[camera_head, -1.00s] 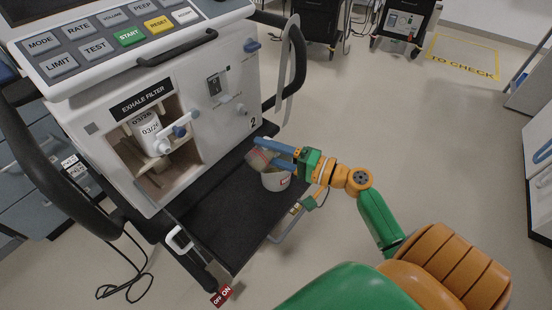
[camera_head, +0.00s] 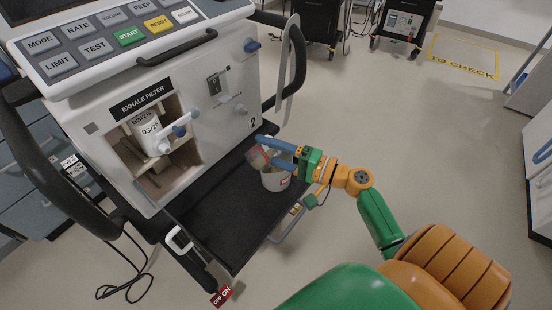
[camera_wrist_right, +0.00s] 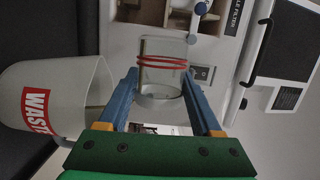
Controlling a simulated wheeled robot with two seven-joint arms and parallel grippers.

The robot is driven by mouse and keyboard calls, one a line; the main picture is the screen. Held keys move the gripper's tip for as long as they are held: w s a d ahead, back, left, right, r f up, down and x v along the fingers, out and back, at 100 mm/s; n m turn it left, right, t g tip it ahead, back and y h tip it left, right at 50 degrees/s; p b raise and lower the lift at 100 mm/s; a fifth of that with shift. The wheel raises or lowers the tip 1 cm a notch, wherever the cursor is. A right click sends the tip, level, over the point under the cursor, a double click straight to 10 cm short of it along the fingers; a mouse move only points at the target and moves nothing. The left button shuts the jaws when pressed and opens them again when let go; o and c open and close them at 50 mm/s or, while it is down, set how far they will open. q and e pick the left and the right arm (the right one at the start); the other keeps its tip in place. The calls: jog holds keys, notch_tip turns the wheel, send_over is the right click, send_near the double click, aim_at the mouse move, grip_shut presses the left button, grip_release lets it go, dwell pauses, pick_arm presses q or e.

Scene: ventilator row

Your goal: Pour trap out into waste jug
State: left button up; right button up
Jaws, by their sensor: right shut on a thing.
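The trap, a clear cup with red bands (camera_wrist_right: 163,70), is between the blue fingers of my right gripper (camera_head: 278,153), which is shut on it. In the wrist view the right gripper (camera_wrist_right: 165,92) has one finger on each side of the cup. In the head view the trap (camera_head: 257,158) is tilted over the rim of the waste jug (camera_head: 276,182). The white jug with a red WASTE label (camera_wrist_right: 60,98) stands on the black shelf, beside the gripper in the wrist view. I cannot see the trap's contents. My left gripper is not in view.
The ventilator (camera_head: 150,110) stands behind the black shelf (camera_head: 225,225), with an open exhale filter bay (camera_head: 165,178). The floor to the right (camera_head: 440,160) is mostly clear.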

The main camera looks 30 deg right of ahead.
jog(key=shift+d+r+m, duration=0.1)
jog(key=shift+m, duration=0.3)
dwell(0.5)
